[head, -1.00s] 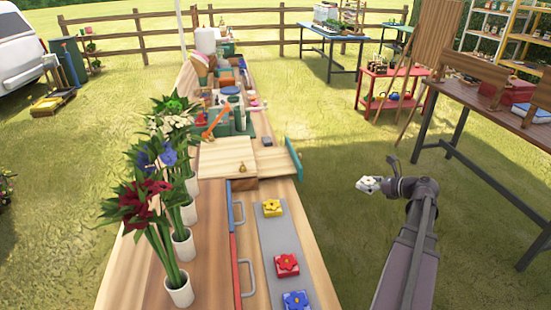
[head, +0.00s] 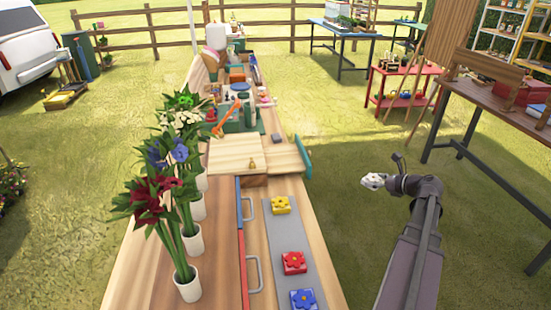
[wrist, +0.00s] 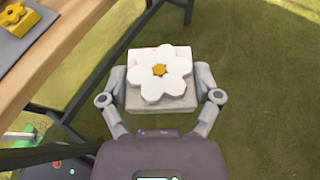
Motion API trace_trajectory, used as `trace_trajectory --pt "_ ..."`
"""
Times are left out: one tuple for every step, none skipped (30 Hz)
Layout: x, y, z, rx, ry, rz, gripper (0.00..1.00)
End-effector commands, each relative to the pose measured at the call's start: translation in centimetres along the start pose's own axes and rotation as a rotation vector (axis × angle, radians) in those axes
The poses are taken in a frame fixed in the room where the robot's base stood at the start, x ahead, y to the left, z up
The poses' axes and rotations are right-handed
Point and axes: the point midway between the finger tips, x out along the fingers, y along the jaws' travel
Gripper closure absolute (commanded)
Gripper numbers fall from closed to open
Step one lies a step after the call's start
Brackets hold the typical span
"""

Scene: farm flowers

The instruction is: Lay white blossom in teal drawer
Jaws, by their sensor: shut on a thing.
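The white blossom (wrist: 159,72) has a yellow centre and sits on a pale square block. My gripper (wrist: 160,98) is shut on this block, one finger on each side. In the head view my gripper (head: 374,181) holds the blossom over the grass, right of the long bench and apart from it. The teal drawer (head: 308,158) sticks out from the bench's right side, left of and a little beyond my gripper. Its teal front faces right, and its wooden inside shows only partly.
A grey strip (head: 268,228) on the bench bears yellow (head: 280,205), red (head: 293,262) and blue (head: 302,298) blossom blocks. Potted flowers (head: 188,287) line the bench's left side. A brown table (head: 500,105) stands at right. Grass between is open.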

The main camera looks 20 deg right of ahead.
Motion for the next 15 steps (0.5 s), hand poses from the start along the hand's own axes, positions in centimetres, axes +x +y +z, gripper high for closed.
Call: trace_trajectory --pt "0.7 0.5 0.4 0.003 0.003 -0.001 0.62" --pt "1.1 0.6 0.6 0.005 0.005 -0.004 0.62" --pt "1.6 0.8 0.9 0.007 0.007 -0.01 0.62" --pt "2.0 1.1 1.1 0.009 0.01 -0.012 0.62" --pt "2.5 1.2 1.3 0.012 0.012 -0.017 0.62" --pt "3.0 1.5 1.6 0.015 0.014 -0.022 0.62" --pt "3.5 1.8 1.8 0.017 0.015 -0.026 0.62" --pt "4.0 2.0 2.1 0.019 0.016 -0.029 0.62" --pt "4.5 2.3 2.3 0.023 0.018 -0.035 0.62" --pt "5.0 2.5 2.6 0.024 0.019 -0.039 0.62" --pt "5.4 2.8 2.8 0.026 0.021 -0.042 0.62" --pt "5.9 3.0 3.1 0.028 0.023 -0.049 0.62" --pt "6.3 3.3 3.3 0.031 0.023 -0.052 0.62" --pt "6.8 3.6 3.5 0.032 0.024 -0.056 0.62" --pt "7.3 3.9 3.8 0.034 0.024 -0.062 0.62"
